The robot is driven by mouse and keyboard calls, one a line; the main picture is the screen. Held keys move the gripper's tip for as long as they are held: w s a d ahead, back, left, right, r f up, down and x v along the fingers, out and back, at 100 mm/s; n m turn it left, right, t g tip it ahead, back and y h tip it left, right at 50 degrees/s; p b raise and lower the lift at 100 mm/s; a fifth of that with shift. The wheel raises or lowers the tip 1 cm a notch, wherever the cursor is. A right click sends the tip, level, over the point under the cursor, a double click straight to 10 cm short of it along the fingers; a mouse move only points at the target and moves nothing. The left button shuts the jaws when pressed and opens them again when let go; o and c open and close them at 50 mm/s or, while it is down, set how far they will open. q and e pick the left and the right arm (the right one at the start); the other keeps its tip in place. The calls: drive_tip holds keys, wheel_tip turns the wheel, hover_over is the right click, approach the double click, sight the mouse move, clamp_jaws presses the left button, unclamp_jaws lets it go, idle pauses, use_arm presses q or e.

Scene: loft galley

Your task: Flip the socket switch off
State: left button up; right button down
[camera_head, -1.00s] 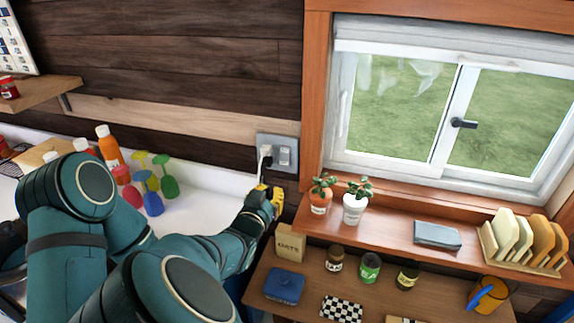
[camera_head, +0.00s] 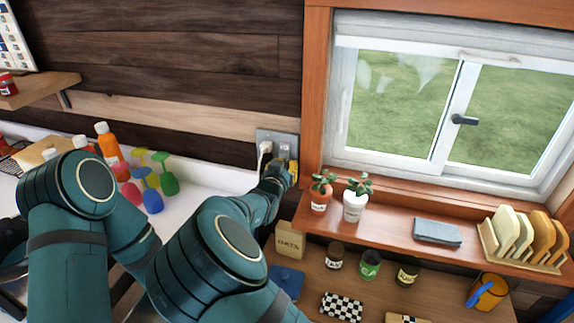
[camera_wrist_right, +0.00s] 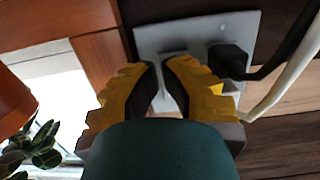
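The socket plate (camera_head: 272,134) is grey and fixed to the dark wood wall, left of the window. A white plug (camera_head: 265,148) sits in its left part. The switch half, on the right, is partly hidden by my right gripper (camera_head: 286,172). In the right wrist view the plate (camera_wrist_right: 185,38) lies just past the fingertips, with a dark plug (camera_wrist_right: 230,62) beside the right finger. My right gripper (camera_wrist_right: 160,68) has yellow-and-black fingers a little apart, with a narrow gap and nothing held. Whether they touch the switch cannot be told. My left gripper is not in view.
Potted plants (camera_head: 353,206) stand on the window shelf (camera_head: 395,229), close right of my right gripper. A lower shelf holds jars (camera_head: 370,264) and a paper bag (camera_head: 289,241).

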drive_tip(key=shift+w+d, duration=0.2)
drive_tip(key=shift+w, duration=0.35)
drive_tip(key=shift+w+f, duration=0.1)
drive_tip(key=v, duration=1.1)
drive_tip(key=shift+s, duration=0.3)
drive_tip(key=shift+a, duration=0.1)
